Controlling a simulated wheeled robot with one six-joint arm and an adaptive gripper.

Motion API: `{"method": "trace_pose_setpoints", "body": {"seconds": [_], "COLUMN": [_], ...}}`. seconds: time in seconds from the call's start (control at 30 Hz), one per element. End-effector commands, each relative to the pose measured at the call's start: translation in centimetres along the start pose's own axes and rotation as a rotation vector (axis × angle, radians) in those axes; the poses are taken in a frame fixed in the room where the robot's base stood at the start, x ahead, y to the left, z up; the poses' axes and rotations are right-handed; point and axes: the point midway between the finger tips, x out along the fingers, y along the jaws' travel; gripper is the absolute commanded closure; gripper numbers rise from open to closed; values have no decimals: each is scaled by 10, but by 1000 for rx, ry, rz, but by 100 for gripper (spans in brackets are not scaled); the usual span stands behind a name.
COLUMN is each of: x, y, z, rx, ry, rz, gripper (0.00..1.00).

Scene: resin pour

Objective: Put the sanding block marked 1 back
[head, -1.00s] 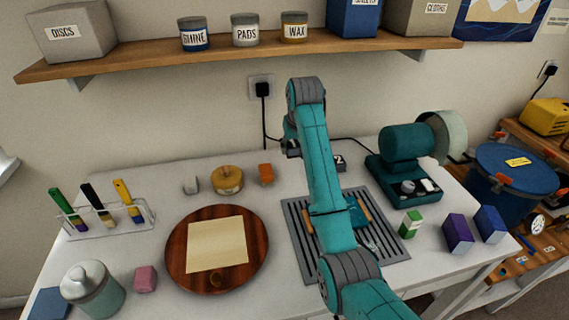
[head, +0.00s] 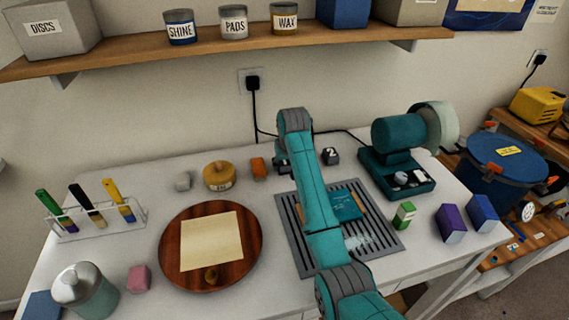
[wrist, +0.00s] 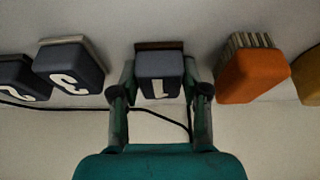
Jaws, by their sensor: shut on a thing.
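The dark block marked 1 (wrist: 160,78) is between the two fingers of my gripper (wrist: 160,94) in the wrist view, and the gripper is shut on it. A brown strip shows along the block's far edge. It is in a row with its neighbours, close to the white bench top; I cannot tell whether it touches the bench. In the head view my gripper (head: 283,162) is at the back of the bench, mostly hidden by my arm.
A dark block with a partly readable mark (wrist: 69,70) is on the other, then the block marked 2 (head: 331,156). A yellow-brown tin (head: 219,177) is beyond the orange block. A slatted grey tray (head: 290,229) lies in front.

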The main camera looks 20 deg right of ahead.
Motion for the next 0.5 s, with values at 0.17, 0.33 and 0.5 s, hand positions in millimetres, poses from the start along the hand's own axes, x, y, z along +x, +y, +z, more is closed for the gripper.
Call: {"method": "trace_pose_setpoints", "body": {"seconds": [0.17,0.33,0.5], "x": [0,2,2], "y": [0,0,0], "z": [0,1,1], "rx": [0,0,0], "ry": [1,0,0], "rz": [0,0,0], "gripper": [82,42,29]}}
